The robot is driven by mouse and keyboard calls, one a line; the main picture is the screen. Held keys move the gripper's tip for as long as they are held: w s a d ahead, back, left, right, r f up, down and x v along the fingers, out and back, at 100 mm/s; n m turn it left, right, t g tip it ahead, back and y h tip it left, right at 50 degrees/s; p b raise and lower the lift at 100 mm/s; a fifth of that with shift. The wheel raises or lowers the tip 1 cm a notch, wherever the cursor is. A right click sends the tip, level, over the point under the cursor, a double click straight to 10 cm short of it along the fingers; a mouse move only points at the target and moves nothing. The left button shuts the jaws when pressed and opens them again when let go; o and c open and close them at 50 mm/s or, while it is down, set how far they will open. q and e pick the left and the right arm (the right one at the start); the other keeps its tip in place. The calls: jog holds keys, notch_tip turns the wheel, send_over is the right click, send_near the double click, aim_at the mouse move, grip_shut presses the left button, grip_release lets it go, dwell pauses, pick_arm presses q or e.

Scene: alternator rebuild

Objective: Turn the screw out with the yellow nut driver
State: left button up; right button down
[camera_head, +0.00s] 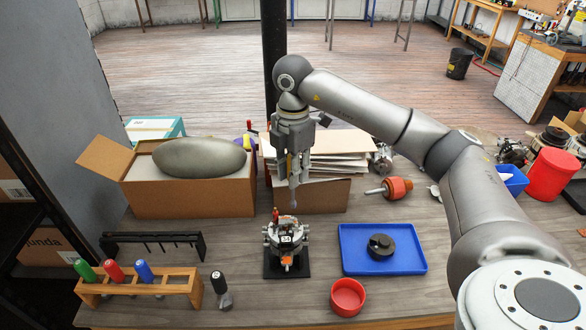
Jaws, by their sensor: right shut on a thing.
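My right gripper (294,172) comes in from the right and points down above the alternator. It is shut on the yellow nut driver (290,164), of which only a narrow yellowish strip shows between the fingers. A thin grey tip ends a little above the alternator, apart from it as far as I can tell. The alternator (285,236) is a silver and dark unit with a red part on top and an orange part at its front, standing on a black base (272,268). I cannot make out the screw. My left gripper is not in view.
A blue tray (352,264) with a black part (381,246) and a red bowl (348,297) are at right. Cardboard boxes (190,197) stand behind.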

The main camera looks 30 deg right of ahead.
aim_at(293, 204)
jog(key=shift+f, duration=0.15)
jog(key=shift+f+b, duration=1.25)
jog(key=shift+f, duration=0.6)
jog(key=shift+f, duration=0.2)
jog(key=shift+f, duration=0.2)
jog(key=n+b, duration=0.1)
jog(key=n, duration=1.2)
jog(key=shift+b, duration=0.4)
jog(key=n, duration=0.5)
